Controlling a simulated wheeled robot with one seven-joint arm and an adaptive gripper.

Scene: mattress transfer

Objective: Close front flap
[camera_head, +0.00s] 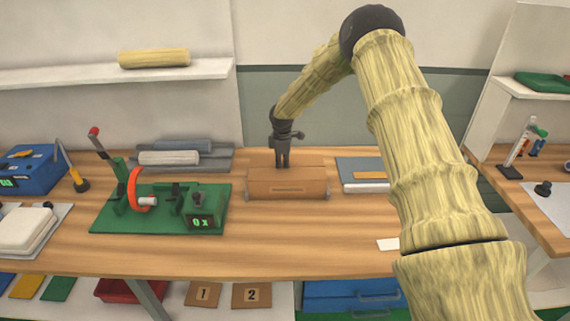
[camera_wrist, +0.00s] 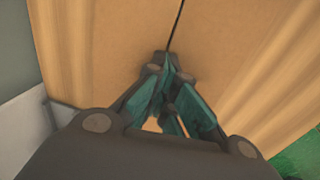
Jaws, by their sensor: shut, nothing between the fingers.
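A small brown cardboard box (camera_head: 315,187) sits on the wooden workbench near the middle of the head view. Its top looks flat, and its front face has a thin darker strip. I cannot clearly make out the front flap as a separate piece. My gripper (camera_head: 282,165) points down at the top of the box, with the tips at or just above it; contact cannot be told. In the wrist view my gripper (camera_wrist: 166,62) is shut and empty, its tips together by a dark seam in the tan surface (camera_wrist: 110,60) below. The fingers hide part of that surface.
A green fixture board (camera_head: 105,222) with a red-handled clamp and a display stands left of the box. A grey tray (camera_head: 222,155) with rolls lies behind left. Another tray (camera_head: 352,165) lies right of the box. Bare bench (camera_head: 300,240) is in front.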

